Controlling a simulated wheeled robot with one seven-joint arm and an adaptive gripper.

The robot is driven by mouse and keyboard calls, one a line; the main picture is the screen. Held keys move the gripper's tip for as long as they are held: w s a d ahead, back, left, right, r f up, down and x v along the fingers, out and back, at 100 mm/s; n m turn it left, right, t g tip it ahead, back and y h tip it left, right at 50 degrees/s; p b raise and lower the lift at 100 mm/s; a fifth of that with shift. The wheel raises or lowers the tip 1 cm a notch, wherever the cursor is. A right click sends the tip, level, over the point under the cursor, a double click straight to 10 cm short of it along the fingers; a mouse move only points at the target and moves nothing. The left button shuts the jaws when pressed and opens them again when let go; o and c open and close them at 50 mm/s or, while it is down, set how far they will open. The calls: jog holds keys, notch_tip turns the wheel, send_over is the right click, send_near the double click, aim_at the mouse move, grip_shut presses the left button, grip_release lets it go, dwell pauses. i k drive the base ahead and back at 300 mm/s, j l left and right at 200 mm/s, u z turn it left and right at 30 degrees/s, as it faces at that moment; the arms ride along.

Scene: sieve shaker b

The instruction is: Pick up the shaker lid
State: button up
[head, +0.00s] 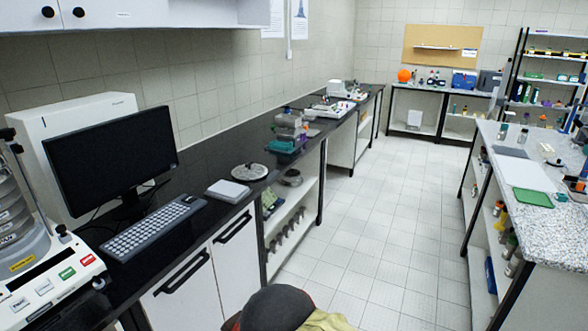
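The sieve shaker (50,285) stands on the black bench at the left edge, partly cut off by the frame. It has a stack of clear and metal round sieves (18,215), a pale control panel with red and green buttons, and dark clamp knobs on rods. A flat round grey disc (249,172) with a small dark knob near its middle lies on the bench further back. It looks like the shaker lid, but I cannot tell for certain. The top of the sieve stack is partly cut off.
A white flat box (228,191) lies just in front of the disc. A keyboard (153,227) and monitor (112,157) stand between the shaker and the box. White wall cabinets (130,14) hang above. The tiled floor (370,230) is clear between the benches.

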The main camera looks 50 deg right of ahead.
aim_at(251, 171)
jog(key=z, duration=1.05)
jog(key=u, duration=1.6)
jog(key=z, duration=1.6)
jog(key=i+l+u, duration=0.45)
jog(key=i+l, duration=0.3)
jog(key=i, duration=0.7)
jog(key=i+l+u, duration=0.4)
jog(key=i+l, duration=0.85)
